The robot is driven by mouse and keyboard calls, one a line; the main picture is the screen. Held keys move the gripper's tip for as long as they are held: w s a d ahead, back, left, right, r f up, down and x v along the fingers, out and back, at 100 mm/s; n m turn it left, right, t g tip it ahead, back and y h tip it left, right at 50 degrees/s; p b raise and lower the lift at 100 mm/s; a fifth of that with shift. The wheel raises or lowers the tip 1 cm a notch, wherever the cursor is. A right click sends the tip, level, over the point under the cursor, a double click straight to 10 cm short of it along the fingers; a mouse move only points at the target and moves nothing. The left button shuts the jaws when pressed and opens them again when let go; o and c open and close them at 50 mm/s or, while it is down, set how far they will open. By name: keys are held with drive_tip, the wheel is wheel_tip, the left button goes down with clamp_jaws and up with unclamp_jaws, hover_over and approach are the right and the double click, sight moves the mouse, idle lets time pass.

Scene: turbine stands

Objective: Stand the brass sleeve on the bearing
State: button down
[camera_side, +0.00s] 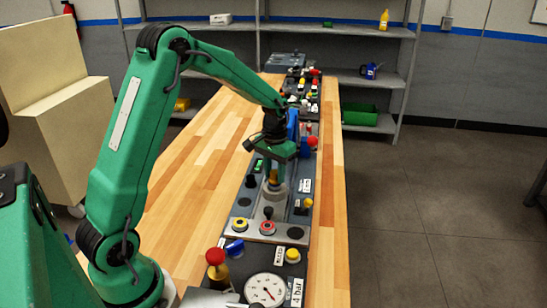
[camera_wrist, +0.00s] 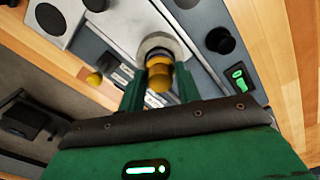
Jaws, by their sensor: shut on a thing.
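My gripper (camera_side: 273,174) points down over the grey stand panel, and its two green fingers also show in the wrist view (camera_wrist: 160,88). It is shut on the brass sleeve (camera_wrist: 158,76), a short yellow-brown cylinder that appears upright. The sleeve also shows between the fingertips in the side view (camera_side: 273,179). The bearing (camera_side: 275,191), a pale grey round collar, is directly below the sleeve. In the wrist view the bearing's ring (camera_wrist: 172,43) surrounds the sleeve's far end. I cannot tell whether the sleeve touches the bearing.
A yellow button (camera_side: 239,224) and a red button (camera_side: 267,227) sit in front of the bearing. A black knob (camera_wrist: 220,40) is close beside it. A pressure gauge (camera_side: 265,289) and a red-topped knob (camera_side: 215,256) are nearer. The wooden bench (camera_side: 190,170) is clear at left.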

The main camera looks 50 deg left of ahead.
sight(275, 172)
drive_tip(key=shift+f, duration=0.15)
drive_tip(key=c, duration=0.7)
unclamp_jaws()
drive_tip(key=shift+c, duration=0.2)
drive_tip(key=shift+r, duration=3.5)
